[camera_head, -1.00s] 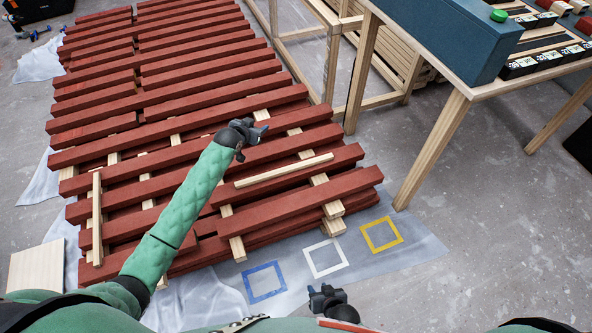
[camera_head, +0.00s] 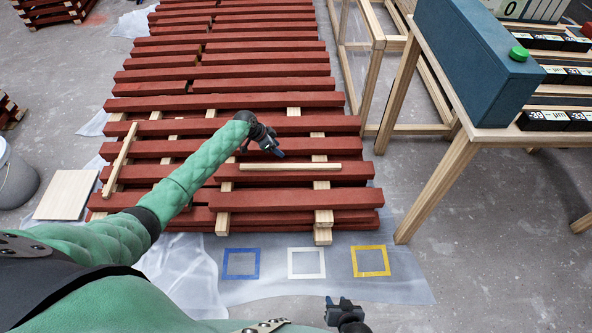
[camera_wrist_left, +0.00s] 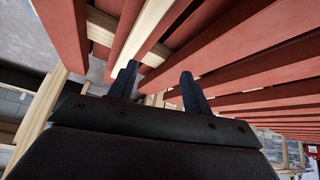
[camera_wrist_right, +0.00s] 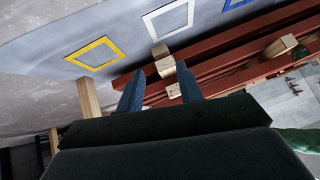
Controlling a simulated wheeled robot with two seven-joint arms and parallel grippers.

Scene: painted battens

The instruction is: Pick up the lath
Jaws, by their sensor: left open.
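A pale wooden lath (camera_head: 290,167) lies flat across the near part of a stack of red battens (camera_head: 262,197). My left gripper (camera_head: 272,150) is just above and left of the lath's middle in the head view, open and empty. In the left wrist view a pale strip (camera_wrist_left: 150,32), likely the lath, runs past the open fingers (camera_wrist_left: 160,80). No contact shows. My right gripper (camera_head: 338,305) is low at the front, away from the stack; its fingers stand apart and empty in the right wrist view (camera_wrist_right: 158,82).
A second pale stick (camera_head: 120,160) lies across the stack's left side. Blue (camera_head: 241,263), white (camera_head: 307,262) and yellow (camera_head: 371,260) squares mark the sheet in front. A table (camera_head: 470,135) with a blue box (camera_head: 480,70) stands right; a bucket (camera_head: 14,175) stands left.

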